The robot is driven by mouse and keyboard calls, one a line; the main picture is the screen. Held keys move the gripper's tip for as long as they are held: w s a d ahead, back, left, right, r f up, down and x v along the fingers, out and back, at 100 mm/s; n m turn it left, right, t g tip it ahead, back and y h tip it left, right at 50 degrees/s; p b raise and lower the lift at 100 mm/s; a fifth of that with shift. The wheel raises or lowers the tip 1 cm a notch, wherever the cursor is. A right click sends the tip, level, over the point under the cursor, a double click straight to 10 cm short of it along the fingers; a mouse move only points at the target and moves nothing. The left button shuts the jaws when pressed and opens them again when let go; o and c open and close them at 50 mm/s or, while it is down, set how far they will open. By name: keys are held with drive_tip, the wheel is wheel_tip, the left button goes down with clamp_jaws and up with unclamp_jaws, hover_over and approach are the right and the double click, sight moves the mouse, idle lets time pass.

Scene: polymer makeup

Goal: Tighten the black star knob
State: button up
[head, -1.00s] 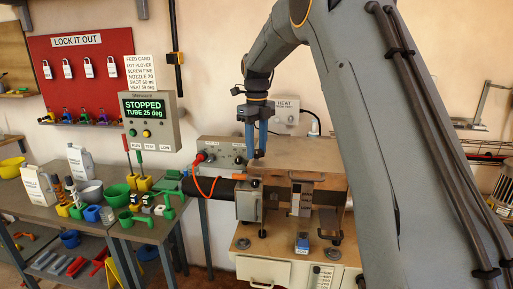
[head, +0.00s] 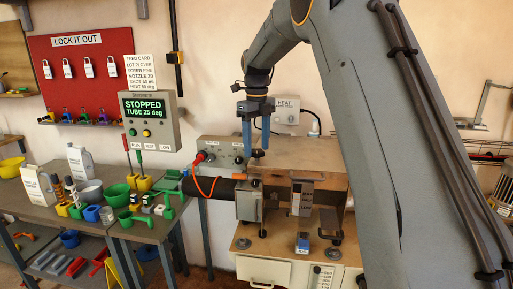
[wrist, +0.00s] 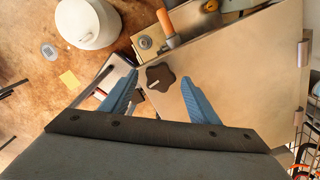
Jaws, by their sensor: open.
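The black star knob (wrist: 160,77) sits near the corner of a tan metal cover (wrist: 235,75) in the wrist view. It has rounded lobes and a pale mark in its middle. In the head view the knob (head: 257,154) is small and dark on top of the machine, at my fingertips. My gripper (head: 256,153) has two blue fingers pointing down. In the wrist view my gripper (wrist: 159,77) is open, with one finger on each side of the knob. I cannot tell whether either finger touches it.
An orange handle (wrist: 165,22) stands close beyond the knob. A white round container (wrist: 88,24) is at the upper left of the wrist view. In the head view, the screen (head: 145,108) reads STOPPED, TUBE 25 deg. A HEAT box (head: 286,110) is on the wall behind my gripper.

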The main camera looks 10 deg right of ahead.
sight(256, 151)
wheel_tip(256, 151, up, 7)
drive_tip(key=shift+f+b, duration=0.1)
drive_tip(key=shift+b, duration=1.1)
drive_tip(key=shift+a, duration=0.1)
